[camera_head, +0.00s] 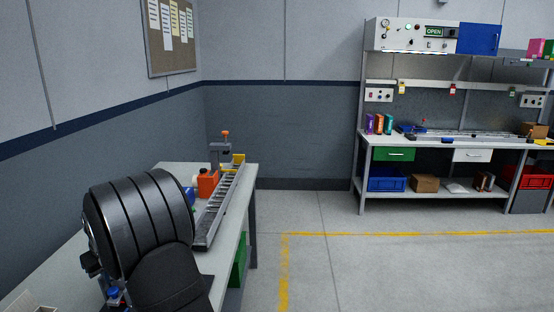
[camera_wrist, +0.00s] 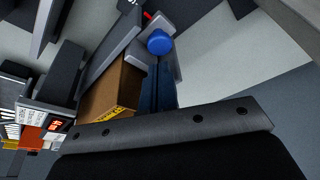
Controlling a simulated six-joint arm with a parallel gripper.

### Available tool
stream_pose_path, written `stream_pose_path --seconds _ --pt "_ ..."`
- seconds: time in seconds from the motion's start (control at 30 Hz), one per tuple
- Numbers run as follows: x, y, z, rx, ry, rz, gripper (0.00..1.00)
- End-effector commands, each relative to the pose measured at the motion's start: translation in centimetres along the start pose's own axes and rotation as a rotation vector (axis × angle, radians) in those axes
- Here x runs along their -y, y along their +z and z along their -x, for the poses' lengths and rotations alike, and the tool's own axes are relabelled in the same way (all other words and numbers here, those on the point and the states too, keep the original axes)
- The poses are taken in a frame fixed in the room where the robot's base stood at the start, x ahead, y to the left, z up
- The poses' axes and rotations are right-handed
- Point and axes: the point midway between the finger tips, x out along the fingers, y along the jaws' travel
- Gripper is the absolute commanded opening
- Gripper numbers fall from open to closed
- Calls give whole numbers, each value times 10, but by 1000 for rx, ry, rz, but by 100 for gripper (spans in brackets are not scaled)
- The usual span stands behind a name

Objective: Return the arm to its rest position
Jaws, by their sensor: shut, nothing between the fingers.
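My gripper (camera_wrist: 168,125) shows in the wrist view as a dark metal bar with bolt holes above a black block, across the bottom. It is shut and I see nothing held in it. In the head view my dark, ribbed arm (camera_head: 140,222) fills the lower left, bent over the near bench (camera_head: 225,178). My gripper cannot be made out there.
A grey rail (camera_head: 215,212), an orange block (camera_head: 208,184) and a grey fixture (camera_head: 220,156) stand on the near bench beside my arm. The wrist view shows a brown box (camera_wrist: 112,92) and a blue round cap (camera_wrist: 159,41). Open floor (camera_head: 400,268) lies to the right.

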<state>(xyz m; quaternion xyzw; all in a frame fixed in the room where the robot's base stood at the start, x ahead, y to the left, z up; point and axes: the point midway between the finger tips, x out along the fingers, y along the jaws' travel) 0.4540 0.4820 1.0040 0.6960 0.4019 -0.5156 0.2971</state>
Motion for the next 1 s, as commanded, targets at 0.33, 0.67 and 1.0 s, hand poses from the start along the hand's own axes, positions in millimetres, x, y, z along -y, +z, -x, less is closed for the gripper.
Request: stream_pose_path --seconds 0.33,0.67,1.0 --pt "36 27 -18 -1 -1 4 0" --pt "39 26 -8 -1 0 0 0" --pt "41 13 30 -9 1 2 0"
